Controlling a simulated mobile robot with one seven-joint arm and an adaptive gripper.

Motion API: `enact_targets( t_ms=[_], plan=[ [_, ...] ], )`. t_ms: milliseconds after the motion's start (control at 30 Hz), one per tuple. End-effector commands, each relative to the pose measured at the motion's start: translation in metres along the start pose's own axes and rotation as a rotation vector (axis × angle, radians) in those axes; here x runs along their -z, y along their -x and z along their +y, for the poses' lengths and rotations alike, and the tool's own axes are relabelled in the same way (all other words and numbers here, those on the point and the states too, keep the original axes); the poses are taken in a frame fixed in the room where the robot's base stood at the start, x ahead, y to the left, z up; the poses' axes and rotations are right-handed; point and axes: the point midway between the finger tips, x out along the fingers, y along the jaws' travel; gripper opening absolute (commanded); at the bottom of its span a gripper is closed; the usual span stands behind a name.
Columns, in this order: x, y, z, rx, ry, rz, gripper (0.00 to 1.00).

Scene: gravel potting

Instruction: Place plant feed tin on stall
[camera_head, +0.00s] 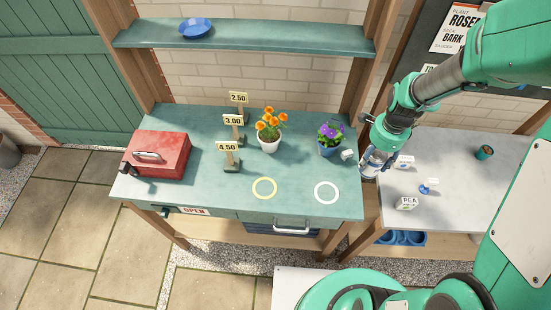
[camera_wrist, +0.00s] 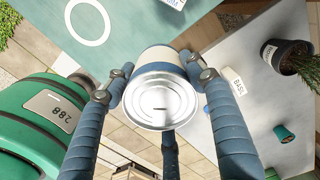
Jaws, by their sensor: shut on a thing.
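The plant feed tin (camera_wrist: 162,98), silver-ended with a blue and pale side, is held between the blue fingers of my gripper (camera_wrist: 160,85) in the wrist view. In the head view my gripper (camera_head: 374,158) hangs by the stall's right edge, with the tin (camera_head: 371,170) partly hidden by it. The stall (camera_head: 200,197) is a green table. Its top carries a yellow ring (camera_head: 264,198) and a white ring (camera_head: 327,202), both empty. The white ring also shows upper left in the wrist view (camera_wrist: 107,20).
A grey side table (camera_head: 470,200) at right holds packets (camera_head: 406,203) and a small pot (camera_head: 484,153). The stall's front middle is clear.

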Motion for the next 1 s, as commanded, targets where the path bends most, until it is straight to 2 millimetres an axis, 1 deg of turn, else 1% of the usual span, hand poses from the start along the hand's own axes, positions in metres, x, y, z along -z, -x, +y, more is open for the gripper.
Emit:
enact_targets(
  t_ms=[33, 200, 300, 367, 500, 600, 700, 800, 1000],
  plan=[
    [-0.015, 0.002, 0.010, 0.002, 0.048, 0.000, 0.16],
    [-0.057, 0.000, 0.049, 0.001, 0.208, 0.001, 0.16],
    [-0.079, -0.001, 0.074, 0.001, 0.303, 0.001, 0.16],
    [-0.090, -0.002, 0.089, 0.002, 0.359, 0.001, 0.16],
    [-0.113, -0.005, 0.125, 0.002, 0.488, 0.001, 0.16],
    [-0.125, -0.008, 0.149, 0.001, 0.568, 0.001, 0.16],
    [-0.134, -0.011, 0.168, 0.001, 0.634, 0.001, 0.16],
    [-0.139, -0.013, 0.183, 0.000, 0.682, 0.001, 0.16],
    [-0.143, -0.015, 0.195, 0.001, 0.726, 0.001, 0.16]
  ],
)
